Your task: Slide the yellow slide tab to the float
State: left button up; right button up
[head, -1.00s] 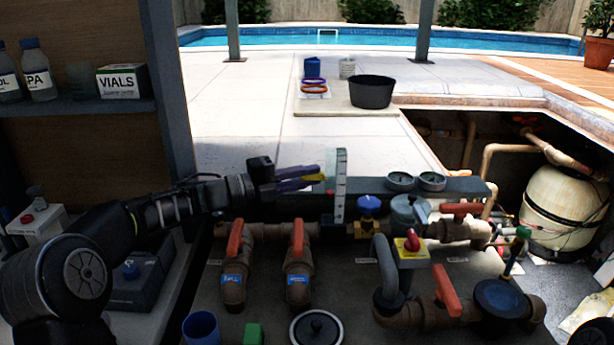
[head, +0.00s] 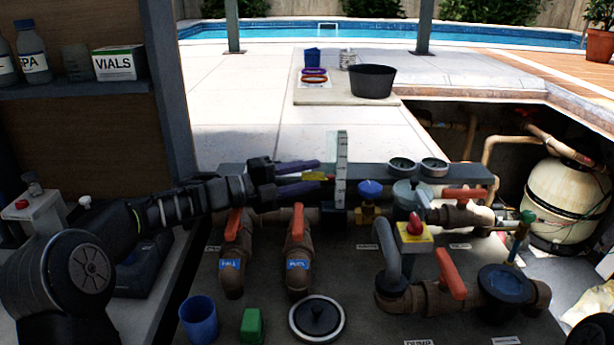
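The yellow slide tab (head: 315,177) sticks out to the left of an upright clear gauge with a marked scale (head: 342,165), at about its mid-height. My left gripper (head: 310,176) comes in from the left with its purple fingers apart, one above and one below the tab. The fingertips stop just short of the gauge. A gap shows between each finger and the tab, so it looks open around the tab rather than closed on it. I cannot make out the float inside the gauge. My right gripper is not in view.
Orange-handled valves (head: 297,222) stand in front, and a blue-knobbed valve (head: 370,190) just right of the gauge. A blue cup (head: 199,318) and green block (head: 252,325) are nearer.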

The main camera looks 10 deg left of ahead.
aim_at(305, 173)
pick_arm(q)
notch_tip(305, 173, up, 10)
jog(key=shift+r, duration=0.1)
dwell(0.5)
jog(key=shift+a, duration=0.15)
jog(key=v, duration=0.8)
jog(key=shift+s+a, duration=0.25)
jog(key=shift+s, duration=0.05)
dwell(0.5)
jog(key=shift+f, duration=0.2)
